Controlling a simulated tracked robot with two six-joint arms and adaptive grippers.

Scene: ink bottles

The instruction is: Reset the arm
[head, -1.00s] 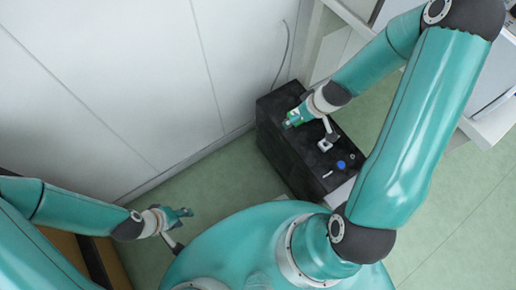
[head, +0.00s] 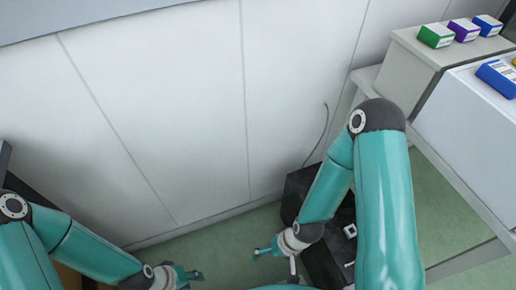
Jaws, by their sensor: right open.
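My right gripper (head: 264,251) is open, low in the head view, beside the left edge of the black box (head: 310,180). Nothing shows between its fingers. The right forearm hides part of the box. My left gripper (head: 190,274) is at the bottom left, above the floor and apart from everything I can see. Its fingers are small and seen at an angle, so I cannot tell whether they are open. A small white square holder (head: 350,231) sits on top of the black box.
A white shelf unit (head: 425,60) stands at the right. A green carton (head: 435,36), a purple carton (head: 464,30) and blue cartons, one nearer (head: 497,77), sit on it. A white wall (head: 180,110) runs behind. Green floor (head: 225,232) is free between the grippers.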

